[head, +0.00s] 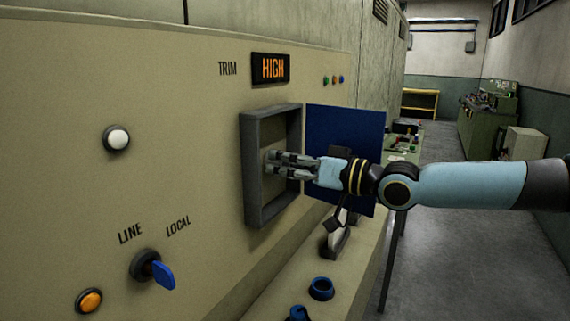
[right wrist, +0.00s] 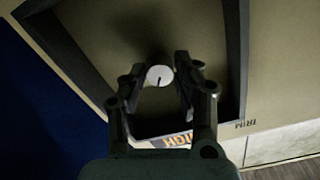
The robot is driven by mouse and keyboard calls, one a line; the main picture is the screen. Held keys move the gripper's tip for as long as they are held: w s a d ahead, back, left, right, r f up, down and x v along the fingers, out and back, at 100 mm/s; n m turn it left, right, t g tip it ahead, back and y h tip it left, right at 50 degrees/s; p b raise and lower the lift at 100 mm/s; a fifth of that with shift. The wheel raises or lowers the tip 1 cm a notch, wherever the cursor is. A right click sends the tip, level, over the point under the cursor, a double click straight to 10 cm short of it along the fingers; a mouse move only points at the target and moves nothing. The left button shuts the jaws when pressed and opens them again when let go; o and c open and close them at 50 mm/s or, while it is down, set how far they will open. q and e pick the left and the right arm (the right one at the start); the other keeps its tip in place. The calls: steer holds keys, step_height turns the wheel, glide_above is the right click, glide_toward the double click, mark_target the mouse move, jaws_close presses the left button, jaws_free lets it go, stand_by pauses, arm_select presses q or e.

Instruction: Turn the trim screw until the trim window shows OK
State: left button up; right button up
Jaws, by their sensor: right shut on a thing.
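The trim window (head: 270,68) on the beige panel shows HIGH in orange letters. Below it is a grey framed recess (head: 254,180) with a blue door (head: 345,135) open on its right side. My right gripper (head: 272,163) reaches into the recess. In the right wrist view the trim screw (right wrist: 159,75) shows as a round pale head with a dark mark. The fingertips of my right gripper (right wrist: 167,77) are on both sides of the screw head and shut on it. The trim window also shows upside down in the right wrist view (right wrist: 176,140). My left gripper is not in view.
The aisle floor (head: 460,250) at right is clear.

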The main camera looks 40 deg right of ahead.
jaws_close()
steer(key=n+p, duration=0.2)
steer(key=n, duration=0.3)
steer(key=shift+n, duration=0.3)
steer(key=o, duration=0.8)
jaws_free()
